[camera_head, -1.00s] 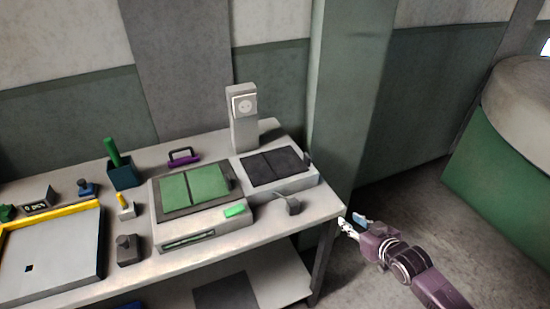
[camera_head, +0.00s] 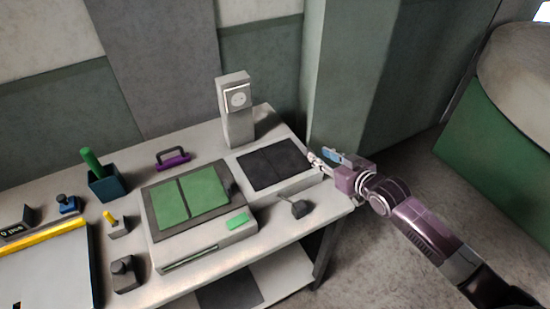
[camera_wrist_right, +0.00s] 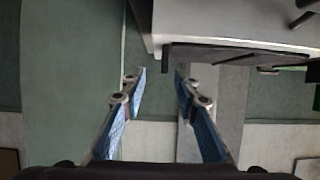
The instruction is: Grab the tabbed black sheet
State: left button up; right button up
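The black sheet (camera_head: 272,166) lies flat on the low light-grey block at the right end of the bench, with a seam across it. Its right edge, where a small dark tab showed before, is now partly behind my right gripper (camera_head: 316,162). In the right wrist view, the dark sheet edge (camera_wrist_right: 235,56) overhangs the pale block just ahead of the fingertips. My right gripper also shows there (camera_wrist_right: 161,74), its two blue-sided fingers apart and nothing between them. A gap from the sheet seems to remain. My left gripper is not in view.
A grey machine with green panels (camera_head: 190,198) stands left of the sheet, and a grey post with a dial (camera_head: 236,112) behind it. A small dark handled object (camera_head: 297,208) lies in front. A green-grey pillar (camera_head: 345,75) rises behind my right gripper.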

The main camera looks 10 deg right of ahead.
aim_at(311, 151)
jog(key=shift+a, duration=0.1)
jog(key=shift+w, duration=0.1)
jog(key=x, duration=0.1)
jog(key=p+x, duration=0.1)
jog(key=x, duration=0.2)
jog(key=shift+a+f+p, duration=0.3)
jog(key=shift+w+f, duration=0.15)
jog(key=shift+w, duration=0.1)
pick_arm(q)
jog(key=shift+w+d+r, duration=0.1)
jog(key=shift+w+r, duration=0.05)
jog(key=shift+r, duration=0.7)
pick_arm(e)
jog(key=shift+a, duration=0.1)
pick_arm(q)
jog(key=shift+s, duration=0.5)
pick_arm(e)
grip_shut()
